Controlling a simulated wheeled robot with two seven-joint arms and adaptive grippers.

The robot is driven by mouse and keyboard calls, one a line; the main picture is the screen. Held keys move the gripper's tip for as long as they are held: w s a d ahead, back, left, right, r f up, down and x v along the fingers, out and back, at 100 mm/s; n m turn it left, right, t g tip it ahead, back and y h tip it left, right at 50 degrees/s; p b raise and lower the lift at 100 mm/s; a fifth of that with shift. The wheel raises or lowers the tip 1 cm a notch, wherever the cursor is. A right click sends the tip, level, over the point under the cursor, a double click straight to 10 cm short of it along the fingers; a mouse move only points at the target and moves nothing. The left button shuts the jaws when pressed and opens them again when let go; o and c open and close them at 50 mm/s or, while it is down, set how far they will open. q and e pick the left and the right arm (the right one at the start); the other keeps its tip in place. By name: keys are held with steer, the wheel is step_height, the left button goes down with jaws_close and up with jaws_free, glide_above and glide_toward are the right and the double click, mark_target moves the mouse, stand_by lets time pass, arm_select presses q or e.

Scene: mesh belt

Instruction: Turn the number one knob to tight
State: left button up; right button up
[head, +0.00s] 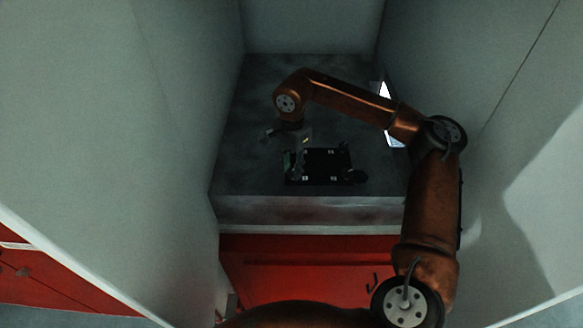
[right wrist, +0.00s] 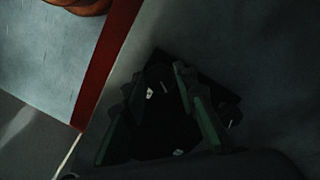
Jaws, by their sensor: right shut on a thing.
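A small black belt device (head: 325,168) lies on the grey counter top, with dark knob-like parts at its edges. One dark knob (head: 358,176) stands free at its front right corner. My right gripper (head: 297,172) points down at the device's left end and is shut on a knob there, which the fingers mostly hide. In the right wrist view the two green-edged fingers (right wrist: 155,125) reach down on either side of dark parts of the device (right wrist: 165,125). It is too dark to read any number or tight mark. My left gripper is not in view.
The grey counter (head: 250,130) is bare around the device. Tall pale walls (head: 180,110) close in on the left, back and right. A red cabinet front (head: 300,268) with a dark handle is below the counter edge. A bright opening (head: 386,92) shows on the right.

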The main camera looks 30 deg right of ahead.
steer(key=shift+m, duration=0.3)
steer(key=m, duration=0.3)
steer(key=shift+w+r+m, duration=0.1)
steer(key=shift+m, duration=0.3)
steer(key=m, duration=0.9)
steer(key=shift+w+p, duration=0.1)
steer(key=shift+p, duration=0.25)
steer(key=m, duration=0.4)
steer(key=shift+d, duration=0.1)
steer(key=shift+r, duration=0.1)
steer(key=o, duration=1.2)
steer(key=shift+c, duration=0.2)
